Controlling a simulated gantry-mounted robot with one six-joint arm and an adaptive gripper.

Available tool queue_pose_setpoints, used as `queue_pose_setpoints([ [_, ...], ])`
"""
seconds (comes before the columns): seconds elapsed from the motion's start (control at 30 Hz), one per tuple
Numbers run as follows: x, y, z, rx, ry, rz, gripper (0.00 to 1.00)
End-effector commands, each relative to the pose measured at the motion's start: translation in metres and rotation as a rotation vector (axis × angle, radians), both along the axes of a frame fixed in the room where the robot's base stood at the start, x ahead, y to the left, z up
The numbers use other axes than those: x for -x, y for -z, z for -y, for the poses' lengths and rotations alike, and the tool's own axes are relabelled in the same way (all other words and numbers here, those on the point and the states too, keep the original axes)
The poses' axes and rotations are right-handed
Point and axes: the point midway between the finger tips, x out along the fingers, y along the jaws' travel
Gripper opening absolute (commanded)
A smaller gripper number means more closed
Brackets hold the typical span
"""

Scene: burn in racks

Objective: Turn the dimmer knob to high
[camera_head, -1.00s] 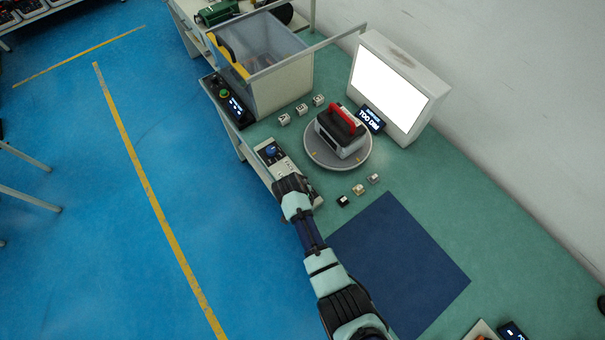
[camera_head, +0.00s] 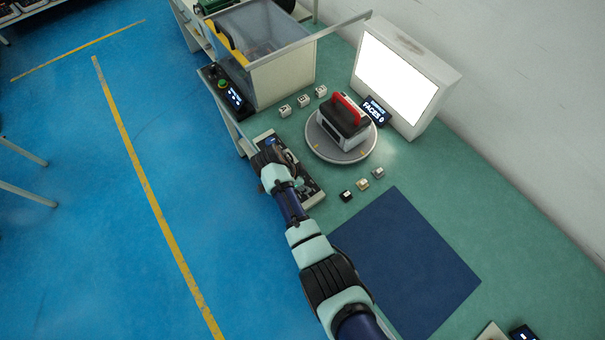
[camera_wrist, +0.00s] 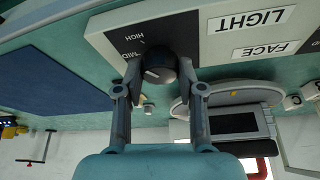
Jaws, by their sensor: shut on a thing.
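The dark round dimmer knob (camera_wrist: 160,68) sits on a panel (camera_wrist: 112,42) with HIGH and MID printed beside it and LIGHT and FACE labels to the right. A pale pointer line shows on the knob, on its side toward MID and HIGH; its exact setting I cannot tell. My gripper (camera_wrist: 160,80) has one finger on each side of the knob and is shut on it. In the head view my gripper (camera_head: 266,160) is over the control panel (camera_head: 310,194) at the bench edge and hides the knob.
A bright light box (camera_head: 397,80) stands behind a round turntable (camera_head: 349,153) bearing a black-and-red device (camera_head: 344,122). A small display (camera_head: 375,112) reads "FACES 0". Small blocks (camera_head: 362,184) lie right of the panel. A clear-walled bin (camera_head: 280,70) stands behind it.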

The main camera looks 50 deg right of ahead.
Motion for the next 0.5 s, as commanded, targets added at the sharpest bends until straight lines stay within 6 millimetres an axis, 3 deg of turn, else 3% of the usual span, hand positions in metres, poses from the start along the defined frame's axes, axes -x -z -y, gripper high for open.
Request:
queue_pose_setpoints([
  [0.5,0.0,0.0009,-0.0001,-0.001,0.058,0.001,0.04],
])
